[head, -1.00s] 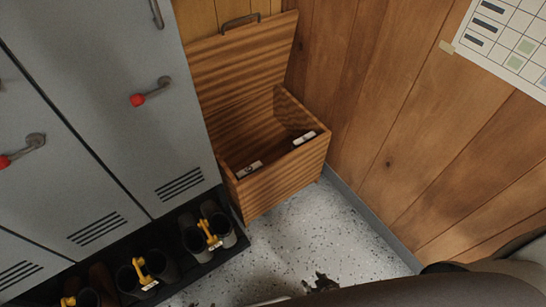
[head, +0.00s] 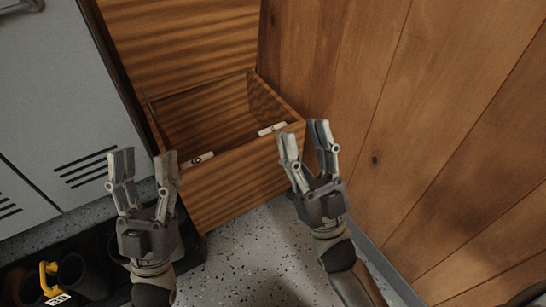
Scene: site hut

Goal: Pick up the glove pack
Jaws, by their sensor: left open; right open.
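An open wooden chest (head: 240,178) stands in the corner with its lid (head: 180,35) raised. My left gripper (head: 143,164) is open and empty, in front of the chest's left front corner. My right gripper (head: 305,141) is open and empty, by its right front corner.
Grey lockers (head: 60,110) stand to the left. Below them a dark rack holds boots (head: 80,277) with a yellow tag (head: 47,280). A plank wall (head: 400,130) closes the right side. Speckled floor (head: 240,255) in front of the chest is clear.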

